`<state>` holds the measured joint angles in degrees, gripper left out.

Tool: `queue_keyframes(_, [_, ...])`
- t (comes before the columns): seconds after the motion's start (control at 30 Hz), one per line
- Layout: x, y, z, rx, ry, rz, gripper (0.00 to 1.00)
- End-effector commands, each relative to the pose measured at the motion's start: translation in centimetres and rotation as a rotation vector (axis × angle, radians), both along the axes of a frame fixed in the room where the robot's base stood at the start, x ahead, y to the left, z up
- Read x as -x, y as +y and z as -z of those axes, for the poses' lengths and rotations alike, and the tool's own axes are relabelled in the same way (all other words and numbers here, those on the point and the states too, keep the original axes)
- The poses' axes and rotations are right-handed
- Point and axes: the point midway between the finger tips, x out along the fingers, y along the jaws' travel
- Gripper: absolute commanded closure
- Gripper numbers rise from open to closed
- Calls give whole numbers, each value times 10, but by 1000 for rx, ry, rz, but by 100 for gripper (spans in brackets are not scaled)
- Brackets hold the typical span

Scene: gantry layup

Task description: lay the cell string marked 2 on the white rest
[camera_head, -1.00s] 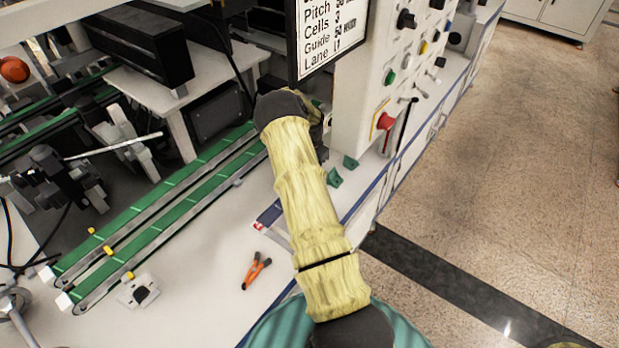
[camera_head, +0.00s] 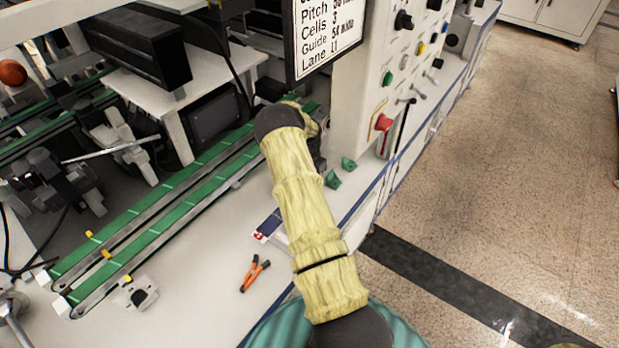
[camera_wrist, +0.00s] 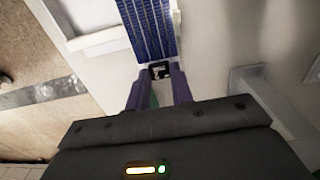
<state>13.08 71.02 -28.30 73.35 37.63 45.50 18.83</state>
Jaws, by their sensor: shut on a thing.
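A dark blue cell string with pale lines (camera_wrist: 147,25) runs away from my gripper (camera_wrist: 158,92) in the wrist view. A black square tab with a white mark lies at its near end, by the fingertips. My gripper is shut on the string's near end; a bit of green shows between the fingers. In the head view, the blue end of a string (camera_head: 270,223) with a small red label, seemingly a 2, sticks out left of my arm over the pale table. My arm hides the gripper and the rest of the string there. I cannot identify the white rest for sure.
Orange-handled pliers (camera_head: 255,273) lie on the table (camera_head: 205,290). Green conveyor belts (camera_head: 170,215) run along the left. A control panel (camera_head: 385,75) with knobs and a red handle stands behind, with green blocks (camera_head: 332,180) at its foot. A pale ledge (camera_wrist: 100,42) shows in the wrist view.

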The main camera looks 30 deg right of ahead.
Motion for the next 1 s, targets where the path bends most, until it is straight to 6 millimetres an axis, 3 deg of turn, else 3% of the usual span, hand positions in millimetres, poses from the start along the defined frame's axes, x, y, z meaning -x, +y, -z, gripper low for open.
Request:
queue_keyframes(0.17, [0, 0, 5, 0, -1, 0, 100])
queue_keyframes(0.2, [0, 0, 6, 0, -1, 0, 75])
queue_keyframes(0.3, [0, 0, 5, 0, 0, 0, 56])
queue_keyframes(0.67, [0, 0, 1, 0, 0, 0, 56])
queue_keyframes(0.83, [-1, 0, -15, 1, -3, 0, 56])
queue_keyframes(1.0, [-2, 0, -46, 1, -4, 1, 56])
